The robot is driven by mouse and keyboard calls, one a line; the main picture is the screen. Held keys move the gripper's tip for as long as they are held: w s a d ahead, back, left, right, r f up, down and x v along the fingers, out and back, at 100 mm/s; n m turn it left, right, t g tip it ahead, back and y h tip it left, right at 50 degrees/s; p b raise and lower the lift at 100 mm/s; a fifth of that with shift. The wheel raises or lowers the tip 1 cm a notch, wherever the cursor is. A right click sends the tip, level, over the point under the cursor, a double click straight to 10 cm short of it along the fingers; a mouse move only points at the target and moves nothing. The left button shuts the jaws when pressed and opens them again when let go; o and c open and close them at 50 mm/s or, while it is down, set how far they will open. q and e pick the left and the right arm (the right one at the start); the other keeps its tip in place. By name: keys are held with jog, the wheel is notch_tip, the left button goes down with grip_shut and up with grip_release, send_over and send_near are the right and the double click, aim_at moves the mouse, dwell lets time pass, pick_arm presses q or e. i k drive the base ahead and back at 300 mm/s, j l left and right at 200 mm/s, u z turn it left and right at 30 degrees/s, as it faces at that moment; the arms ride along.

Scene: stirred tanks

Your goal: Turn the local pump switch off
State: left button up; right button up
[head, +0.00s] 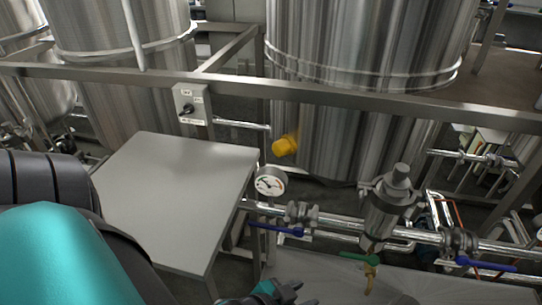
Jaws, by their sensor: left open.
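The local pump switch (192,104) is a small grey box with a black rotary knob and small labels. It is fixed on the metal rail left of the middle, above the back edge of a grey table. The knob looks tilted, but the labels are too small to read. My left gripper (288,292) is at the bottom edge, partly cut off by the frame. It is open and well below and right of the switch, not touching it. My right gripper is not in view.
A bare grey table (170,190) stands below the switch. Steel tanks (360,60) rise behind the long rail (350,98). A pressure gauge (270,181), pipes, a blue-handled valve (290,230) and a green-handled valve (358,259) crowd the right side.

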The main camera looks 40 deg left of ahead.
aim_at(188, 108)
jog(key=l+u, duration=0.1)
jog(key=u, duration=0.35)
jog(key=i+l+u, duration=0.1)
jog(key=u, duration=1.3)
jog(key=j, duration=0.25)
jog(key=k+j+u, duration=0.15)
jog(key=j, duration=0.25)
jog(key=k+j+u, duration=0.1)
jog(key=j, duration=0.25)
jog(key=k+j+u, duration=0.15)
jog(key=j, duration=0.3)
